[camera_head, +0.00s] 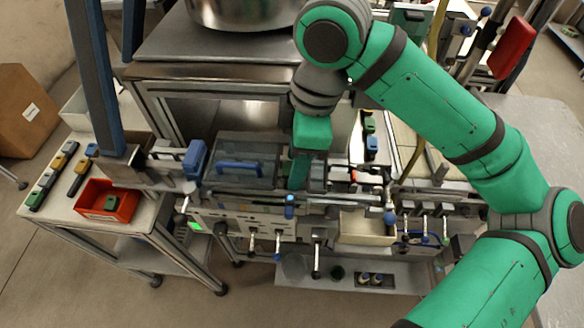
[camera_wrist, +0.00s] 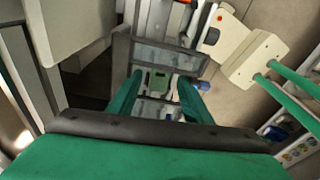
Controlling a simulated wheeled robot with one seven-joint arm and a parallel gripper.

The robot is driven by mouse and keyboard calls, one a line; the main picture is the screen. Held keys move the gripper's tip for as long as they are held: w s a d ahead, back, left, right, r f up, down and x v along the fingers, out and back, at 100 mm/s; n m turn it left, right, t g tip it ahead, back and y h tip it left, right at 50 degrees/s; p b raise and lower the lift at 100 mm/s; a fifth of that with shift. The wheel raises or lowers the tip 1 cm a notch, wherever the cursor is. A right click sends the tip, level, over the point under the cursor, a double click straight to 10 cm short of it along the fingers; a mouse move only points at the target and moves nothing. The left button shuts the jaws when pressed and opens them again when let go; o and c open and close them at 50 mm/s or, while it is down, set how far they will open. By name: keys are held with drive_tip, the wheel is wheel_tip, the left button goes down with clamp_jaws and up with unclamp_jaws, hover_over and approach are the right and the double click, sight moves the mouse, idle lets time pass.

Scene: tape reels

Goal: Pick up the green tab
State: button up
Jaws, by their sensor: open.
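My gripper (camera_head: 299,172) points down over the middle of the machine in the head view, beside the clear-lidded box. In the wrist view my gripper (camera_wrist: 160,80) has its two green fingers apart. A small green tab (camera_wrist: 158,83) shows in the gap between them, over a grey metal slot. I cannot tell how far below the fingertips it is, and no contact shows. In the head view my arm and fingers hide that spot. Other green pieces show: one in the red bin (camera_head: 124,207) and one on the rail (camera_head: 369,122) to the right.
A clear-lidded box with a blue handle (camera_head: 240,167) stands just left of my gripper. A metal pot (camera_head: 245,12) sits on the shelf behind. Levers (camera_head: 425,208) line the front right. A side table (camera_head: 146,222) at left holds the red bin and several coloured blocks.

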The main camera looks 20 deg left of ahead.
clamp_jaws()
drive_tip(key=shift+r, duration=0.1)
